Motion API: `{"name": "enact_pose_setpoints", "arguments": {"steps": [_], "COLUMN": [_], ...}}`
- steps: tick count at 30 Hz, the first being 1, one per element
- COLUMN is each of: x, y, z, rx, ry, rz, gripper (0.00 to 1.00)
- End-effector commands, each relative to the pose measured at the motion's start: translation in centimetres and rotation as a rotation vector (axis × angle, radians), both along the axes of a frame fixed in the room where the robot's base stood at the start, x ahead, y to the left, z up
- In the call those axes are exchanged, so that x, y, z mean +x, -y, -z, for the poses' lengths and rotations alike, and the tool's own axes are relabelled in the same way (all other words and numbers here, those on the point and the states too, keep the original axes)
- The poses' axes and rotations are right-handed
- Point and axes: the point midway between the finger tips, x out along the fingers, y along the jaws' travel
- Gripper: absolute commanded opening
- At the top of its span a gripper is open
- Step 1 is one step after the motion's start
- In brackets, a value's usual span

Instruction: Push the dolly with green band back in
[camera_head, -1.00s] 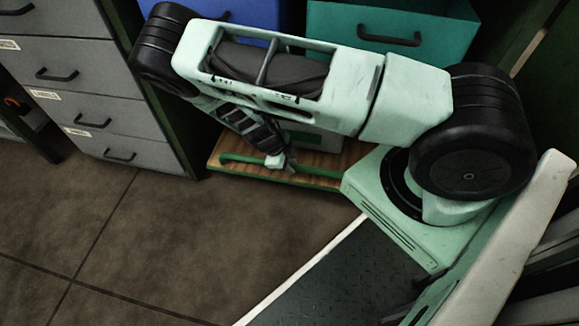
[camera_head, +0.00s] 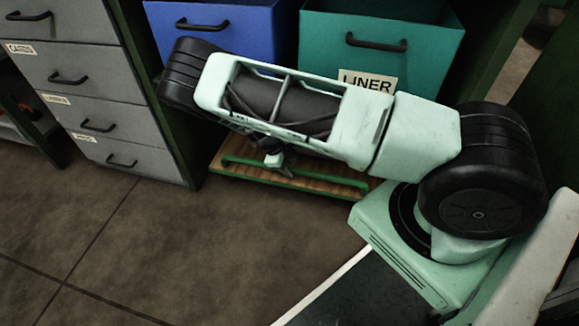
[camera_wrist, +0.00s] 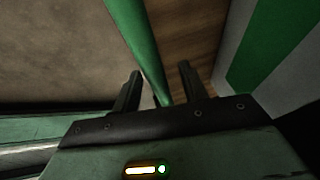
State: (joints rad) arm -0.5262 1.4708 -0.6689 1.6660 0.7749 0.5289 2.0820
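The dolly (camera_head: 233,172) is a low wooden board on the floor under the bins. A green bar (camera_head: 319,182) runs along its front edge. In the wrist view the green bar (camera_wrist: 139,38) passes between the fingers, beside brown wood (camera_wrist: 187,28). My gripper (camera_head: 277,165) points down at the bar in the head view. In the wrist view my gripper (camera_wrist: 158,75) has its fingers apart, one on each side of the bar, with gaps visible. A white surface with a green band (camera_wrist: 272,48) stands at the right. My arm hides much of the dolly's back.
A grey drawer cabinet (camera_head: 90,95) stands left of the dolly. A blue bin (camera_head: 235,38) and a teal bin (camera_head: 440,60) labelled LINER are above it. A dark green post (camera_head: 165,110) is close to the dolly's left end. The floor (camera_head: 190,250) in front is clear.

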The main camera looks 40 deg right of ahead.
Motion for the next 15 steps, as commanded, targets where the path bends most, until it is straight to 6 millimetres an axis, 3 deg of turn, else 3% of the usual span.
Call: {"name": "enact_pose_setpoints", "arguments": {"steps": [5,11,15], "x": [0.0,0.6,1.8], "y": [-0.2,-1.1,-3.7], "z": [-0.3,-2.9,-3.1], "rx": [0.002,0.0,0.0], "ry": [-0.001,0.002,-0.001], "rz": [0.0,-0.003,-0.009], "gripper": [0.43,0.43,0.43]}}
